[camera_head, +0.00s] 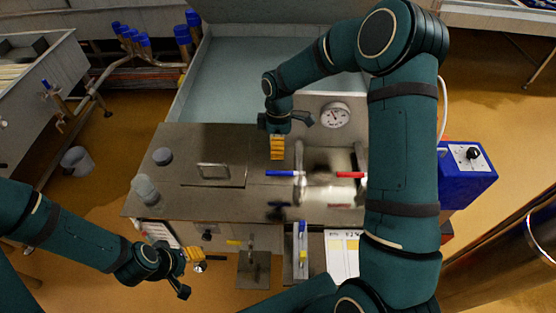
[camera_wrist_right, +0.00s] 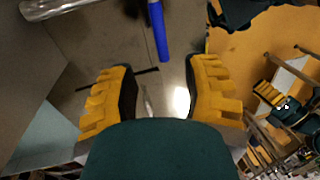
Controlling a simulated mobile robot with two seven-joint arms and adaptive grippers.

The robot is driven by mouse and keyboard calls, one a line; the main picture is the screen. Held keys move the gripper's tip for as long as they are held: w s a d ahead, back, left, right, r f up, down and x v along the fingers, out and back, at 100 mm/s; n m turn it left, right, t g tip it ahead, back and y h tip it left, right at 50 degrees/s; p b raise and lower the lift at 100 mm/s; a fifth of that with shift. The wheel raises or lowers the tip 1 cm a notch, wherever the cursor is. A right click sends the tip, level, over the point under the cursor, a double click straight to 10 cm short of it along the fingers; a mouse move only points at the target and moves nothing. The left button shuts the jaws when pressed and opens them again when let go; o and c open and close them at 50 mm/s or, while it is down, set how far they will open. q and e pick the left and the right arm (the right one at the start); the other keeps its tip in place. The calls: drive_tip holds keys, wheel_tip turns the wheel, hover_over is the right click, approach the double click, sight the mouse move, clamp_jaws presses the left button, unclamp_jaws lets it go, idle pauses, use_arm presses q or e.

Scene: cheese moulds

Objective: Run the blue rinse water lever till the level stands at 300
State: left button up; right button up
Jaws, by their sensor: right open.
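The blue lever (camera_head: 280,173) sticks out to the left from a shiny fitting (camera_head: 318,192) on the grey machine top. It also shows in the right wrist view (camera_wrist_right: 159,32), upper centre. My right gripper (camera_head: 277,150) points down just above and behind the blue lever in the head view. In the wrist view its yellow fingers (camera_wrist_right: 160,95) stand apart with nothing between them; the lever lies beyond the fingertips. No level scale or 300 mark is readable. My left gripper (camera_head: 190,268) hangs low at the left, away from the lever; its finger opening is unclear.
A red lever (camera_head: 350,174) sticks out to the right of the same fitting. A round dial (camera_head: 335,115) stands behind, its reading too small. A lidded hatch (camera_head: 214,174) and small jars (camera_head: 146,190) lie left. A blue box (camera_head: 466,172) with a knob stands right.

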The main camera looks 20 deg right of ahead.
drive_tip(key=shift+w+d+r, duration=0.1)
drive_tip(key=shift+w+r, duration=0.05)
drive_tip(key=shift+r, duration=0.6)
drive_tip(key=shift+w+r, duration=0.1)
drive_tip(key=shift+r, duration=0.6)
use_arm(q)
drive_tip(key=shift+s, duration=0.1)
use_arm(e)
drive_tip(key=shift+s+f, duration=0.1)
idle(0.8)
